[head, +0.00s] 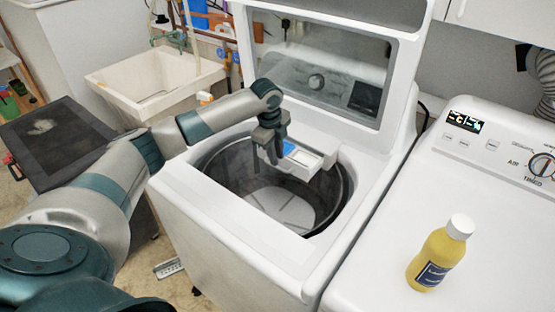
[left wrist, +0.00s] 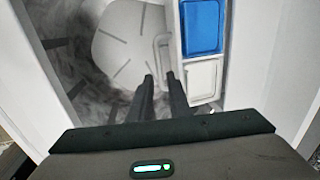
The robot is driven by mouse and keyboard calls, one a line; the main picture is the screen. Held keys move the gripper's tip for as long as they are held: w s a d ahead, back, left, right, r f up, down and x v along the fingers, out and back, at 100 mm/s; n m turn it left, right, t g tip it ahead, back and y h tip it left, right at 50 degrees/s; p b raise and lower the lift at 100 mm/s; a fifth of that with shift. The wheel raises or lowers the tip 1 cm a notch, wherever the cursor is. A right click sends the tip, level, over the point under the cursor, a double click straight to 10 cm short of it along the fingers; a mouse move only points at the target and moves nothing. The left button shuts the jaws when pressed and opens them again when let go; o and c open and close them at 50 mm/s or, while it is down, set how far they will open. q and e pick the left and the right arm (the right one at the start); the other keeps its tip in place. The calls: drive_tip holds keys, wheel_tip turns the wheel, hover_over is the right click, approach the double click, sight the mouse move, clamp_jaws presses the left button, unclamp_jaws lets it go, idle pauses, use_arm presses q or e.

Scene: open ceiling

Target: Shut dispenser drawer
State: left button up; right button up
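The dispenser drawer (head: 308,159) is white with a blue compartment and a white compartment. It is pulled out over the tub opening of the top-loading washer (head: 235,245), whose lid (head: 330,75) stands up. In the left wrist view the drawer (left wrist: 222,75) is right of the fingers, with a pale handle-like outline (left wrist: 158,48) at its left edge. My left gripper (head: 275,160) points down beside the drawer's left end. In the left wrist view its two dark fingers (left wrist: 160,78) have a narrow gap, with nothing clearly held; contact with the drawer cannot be told. My right gripper is not in view.
A yellow bottle with a white cap (head: 440,255) stands on the white dryer (head: 490,230) at right. A utility sink (head: 155,85) is behind left, and a dark-topped box (head: 55,140) is at left. The tub (head: 275,205) below the gripper looks empty.

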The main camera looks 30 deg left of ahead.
sight(278, 168)
use_arm(q)
drive_tip(key=shift+w+f+p, duration=0.15)
drive_tip(key=shift+w+f, duration=0.05)
drive_tip(key=shift+f, duration=0.75)
drive_tip(key=shift+w+f+p, duration=0.15)
drive_tip(key=shift+f, duration=0.8)
clamp_jaws()
